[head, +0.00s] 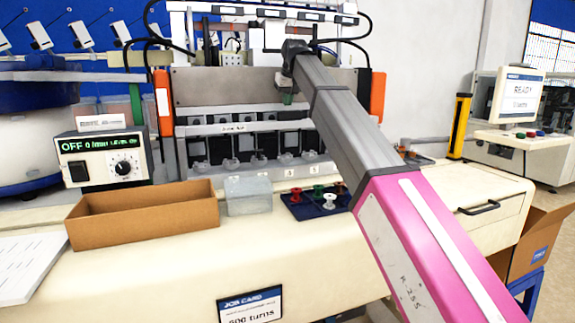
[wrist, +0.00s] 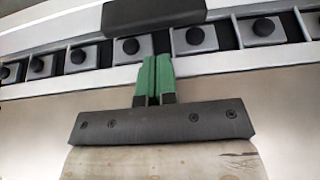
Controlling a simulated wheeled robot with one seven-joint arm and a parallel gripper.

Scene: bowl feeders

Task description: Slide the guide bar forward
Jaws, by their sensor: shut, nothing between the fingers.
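The winding machine stands ahead. A pale bar with a small dark label (head: 240,128), which looks like the guide bar, runs across its front, above a row of dark openings. My gripper (head: 287,98) hangs from the arm's end in front of the machine, just above that bar in the picture. In the wrist view the green fingers (wrist: 155,62) are together and empty. Their tips overlap a white rail (wrist: 230,62) and end just short of a dark block (wrist: 155,12). I cannot tell whether they touch either.
An open cardboard box (head: 145,215), a clear bin (head: 248,195) and a dark blue tray (head: 300,207) with spools stand on the front bench. A controller (head: 103,158) reading OFF is at left. Orange posts (head: 163,103) flank the machine.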

